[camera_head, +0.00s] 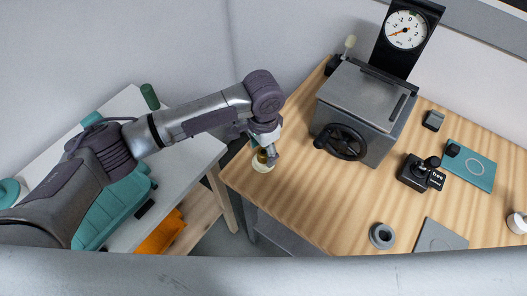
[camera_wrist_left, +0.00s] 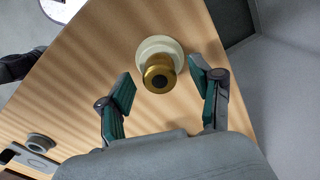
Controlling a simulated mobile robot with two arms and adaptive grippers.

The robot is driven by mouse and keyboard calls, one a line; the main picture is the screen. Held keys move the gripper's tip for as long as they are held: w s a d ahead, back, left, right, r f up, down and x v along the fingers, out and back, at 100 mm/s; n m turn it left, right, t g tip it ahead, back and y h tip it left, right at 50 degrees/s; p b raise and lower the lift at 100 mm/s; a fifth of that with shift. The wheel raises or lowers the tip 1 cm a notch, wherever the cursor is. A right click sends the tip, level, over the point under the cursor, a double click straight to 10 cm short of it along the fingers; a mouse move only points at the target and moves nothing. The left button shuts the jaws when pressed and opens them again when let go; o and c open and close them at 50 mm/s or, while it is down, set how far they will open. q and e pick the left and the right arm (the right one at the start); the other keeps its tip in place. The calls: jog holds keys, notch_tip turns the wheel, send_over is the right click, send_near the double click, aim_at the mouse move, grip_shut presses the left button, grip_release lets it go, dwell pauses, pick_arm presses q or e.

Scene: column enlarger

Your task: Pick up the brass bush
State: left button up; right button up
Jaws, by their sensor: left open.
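The brass bush (camera_head: 262,157) stands upright on a pale round base (camera_head: 262,166) near the left edge of the wooden table. Contact cannot be seen. My right gripper is not in view.
A grey machine (camera_head: 357,110) with a black handwheel stands right of the bush, under a dial gauge (camera_head: 406,30). A grey ring (camera_head: 382,235), a grey plate (camera_head: 440,237) and a teal plate (camera_head: 470,166) lie further right. The table between is clear.

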pick_arm(q)
jog(key=shift+f, duration=0.6)
grip_shut()
